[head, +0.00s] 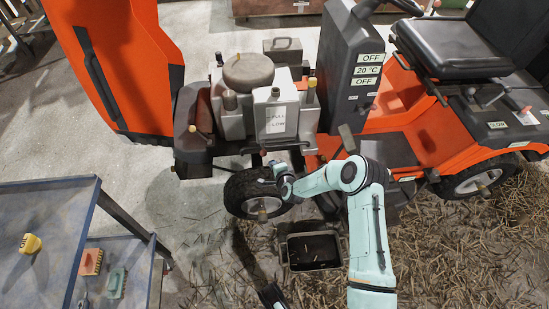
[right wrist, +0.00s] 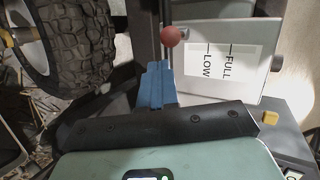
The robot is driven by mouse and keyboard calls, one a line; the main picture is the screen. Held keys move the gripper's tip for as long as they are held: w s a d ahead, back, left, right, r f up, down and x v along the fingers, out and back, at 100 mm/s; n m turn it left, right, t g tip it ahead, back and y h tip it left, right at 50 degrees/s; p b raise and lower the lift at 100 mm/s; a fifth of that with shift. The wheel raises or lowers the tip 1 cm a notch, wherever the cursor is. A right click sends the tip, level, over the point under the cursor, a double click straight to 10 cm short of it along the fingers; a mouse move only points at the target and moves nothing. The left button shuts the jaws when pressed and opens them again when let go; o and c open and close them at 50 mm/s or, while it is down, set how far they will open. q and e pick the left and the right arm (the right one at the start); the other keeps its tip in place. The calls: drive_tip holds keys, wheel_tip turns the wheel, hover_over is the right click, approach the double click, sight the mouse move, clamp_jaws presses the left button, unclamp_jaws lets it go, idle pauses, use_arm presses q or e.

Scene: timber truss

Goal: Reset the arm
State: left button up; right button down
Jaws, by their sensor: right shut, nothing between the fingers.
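My right arm (head: 370,225) reaches up from the bottom of the head view to the front of the orange ride-on mower. Its gripper (head: 272,165) is just above the front wheel (head: 246,193), below the engine. In the right wrist view the blue fingers of this gripper (right wrist: 158,84) are together with nothing between them. Past their tips is a red ball knob (right wrist: 170,36) on a rod, beside the white tank marked FULL and LOW (right wrist: 225,55). I cannot tell whether the fingers touch the rod.
The raised orange hood (head: 125,65) stands at left. A grey shelf cart (head: 45,230) at lower left holds a yellow item (head: 30,243) and brushes. A dark tray (head: 313,268) lies on the straw-strewn floor below the wheel. Pale floor is clear between cart and mower.

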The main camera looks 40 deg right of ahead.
use_arm(q)
drive_tip(key=shift+s+d+r+g+p, duration=0.2)
drive_tip(key=shift+s+d+r+p, duration=0.05)
drive_tip(key=shift+s+r, duration=0.25)
drive_tip(key=shift+s+d+r+g+p, duration=0.2)
drive_tip(key=shift+s+r, duration=0.15)
drive_tip(key=shift+s, duration=0.15)
use_arm(e)
drive_tip(key=shift+a+v, duration=0.2)
drive_tip(key=shift+v, duration=0.8)
